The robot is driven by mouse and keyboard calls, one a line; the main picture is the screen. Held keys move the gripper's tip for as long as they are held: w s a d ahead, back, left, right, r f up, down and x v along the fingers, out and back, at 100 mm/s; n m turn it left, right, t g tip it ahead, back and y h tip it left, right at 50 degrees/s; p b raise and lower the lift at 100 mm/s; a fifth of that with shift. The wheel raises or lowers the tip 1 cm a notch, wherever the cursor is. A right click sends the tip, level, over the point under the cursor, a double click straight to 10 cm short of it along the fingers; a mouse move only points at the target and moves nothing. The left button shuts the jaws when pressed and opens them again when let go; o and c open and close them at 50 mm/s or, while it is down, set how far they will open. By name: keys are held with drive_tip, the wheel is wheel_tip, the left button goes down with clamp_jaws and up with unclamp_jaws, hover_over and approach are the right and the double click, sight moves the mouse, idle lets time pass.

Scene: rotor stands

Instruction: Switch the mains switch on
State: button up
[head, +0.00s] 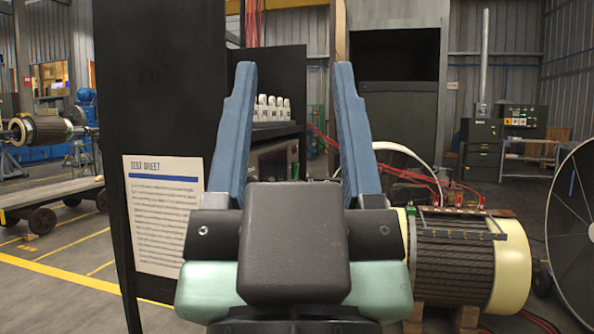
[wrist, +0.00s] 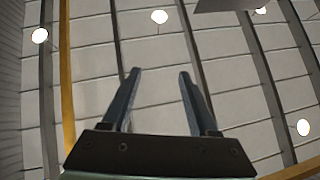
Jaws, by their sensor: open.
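My gripper (head: 294,66) is open in the head view, its two blue fingers pointing up and spread apart with nothing between them. In the wrist view the fingers (wrist: 160,72) are also apart and empty, against the ceiling. Behind the fingers in the head view stands a dark cabinet (head: 165,80). A row of several white upright pieces (head: 271,108) sits on a shelf inside it. Below them is a grey panel (head: 272,165), partly hidden by my gripper. I cannot make out which part, if any, is the mains switch.
A printed sheet (head: 162,215) is on the cabinet's front left. A round dark disc (head: 575,230) stands at the far right.

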wheel_tip(320, 180, up, 10)
drive_tip(key=p, duration=0.9)
clamp_jaws()
wheel_tip(320, 180, up, 20)
drive_tip(key=p, duration=2)
